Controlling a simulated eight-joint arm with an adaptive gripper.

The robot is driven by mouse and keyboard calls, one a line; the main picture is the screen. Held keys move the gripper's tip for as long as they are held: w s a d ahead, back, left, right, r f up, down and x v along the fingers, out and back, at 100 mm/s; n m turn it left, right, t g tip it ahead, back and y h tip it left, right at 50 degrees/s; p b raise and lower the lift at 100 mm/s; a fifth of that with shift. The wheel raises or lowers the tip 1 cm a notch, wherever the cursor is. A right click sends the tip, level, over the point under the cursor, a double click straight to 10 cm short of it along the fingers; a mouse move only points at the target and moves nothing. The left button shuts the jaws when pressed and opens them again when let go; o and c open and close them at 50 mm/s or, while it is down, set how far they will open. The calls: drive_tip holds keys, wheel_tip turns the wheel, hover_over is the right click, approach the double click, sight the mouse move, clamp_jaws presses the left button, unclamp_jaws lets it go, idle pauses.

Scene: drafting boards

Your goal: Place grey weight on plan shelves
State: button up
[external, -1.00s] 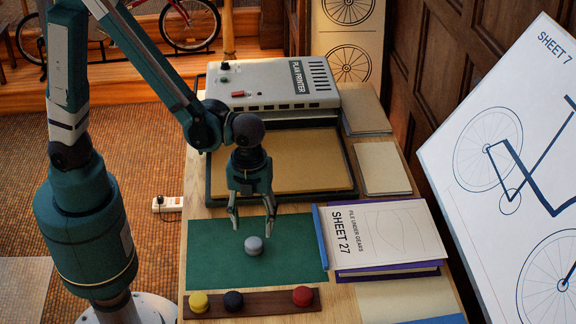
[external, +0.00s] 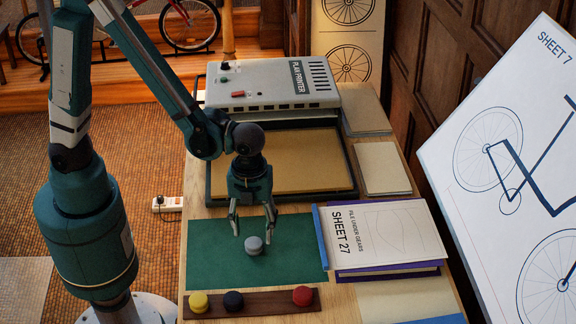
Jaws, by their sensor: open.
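The grey weight (external: 254,246) is a small rounded knob standing on the green mat (external: 212,262) on the wooden desk. My gripper (external: 253,235) points down with its fingers spread. Its fingertips are close to the weight, one to the left and one to the right of its top in the picture. I cannot tell whether a fingertip touches it. Nothing that I can surely name as plan shelves shows; a stack labelled Sheet 27 (external: 385,235) with purple edges lies right of the mat.
A wooden strip (external: 264,304) holds a yellow (external: 198,302), a dark blue (external: 233,300) and a red knob (external: 303,295) in front of the mat. The plan printer (external: 270,85) and its tan-bedded tray (external: 211,185) stand behind. A tilted drawing board (external: 470,215) rises at right.

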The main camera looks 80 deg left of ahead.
sight(254, 241)
drive_tip(key=shift+f, duration=0.1)
drive_tip(key=shift+f+b, duration=0.9)
drive_tip(key=shift+f, duration=1.6)
drive_tip(key=c, duration=1.4)
drive_tip(key=shift+o, duration=0.2)
drive_tip(key=shift+r, duration=0.1)
wheel_tip(254, 241, up, 10)
drive_tip(key=p, duration=0.2)
drive_tip(key=shift+p, duration=0.35)
